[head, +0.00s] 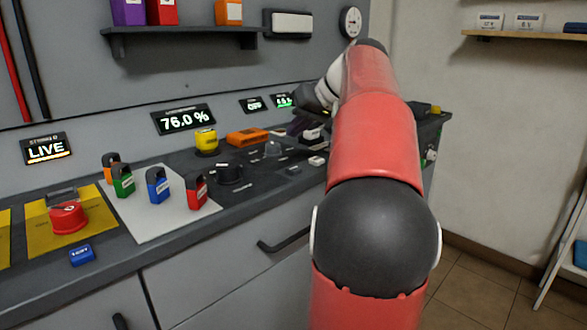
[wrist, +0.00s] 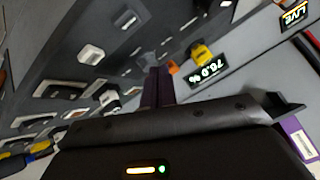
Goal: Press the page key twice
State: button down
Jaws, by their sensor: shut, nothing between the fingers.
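My gripper (head: 298,126) is over the far right part of the console, partly hidden behind my red arm in the head view. In the wrist view its purple fingers (wrist: 157,82) are together with nothing between them. I cannot tell whether the fingertips touch the panel.
A display reading 76.0 % (head: 184,119) is on the wall behind the console. A yellow device (head: 206,141), an orange block (head: 248,136) and a black knob (head: 229,173) stand left of the gripper. Several coloured padlock-like tags stand on a white plate (head: 160,222).

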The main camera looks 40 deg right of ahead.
notch_tip(320, 180, up, 3)
jog(key=n, duration=1.5)
jog(key=shift+d+n+y, duration=0.15)
jog(key=shift+n+y, duration=0.25)
jog(key=b, duration=0.4)
send_over(298, 169)
notch_tip(298, 169, down, 8)
jog(key=shift+r, duration=0.25)
jog(key=shift+f+b, duration=0.65)
jog(key=shift+b, duration=0.1)
jog(key=shift+f+b, duration=0.4)
jog(key=shift+b, duration=0.1)
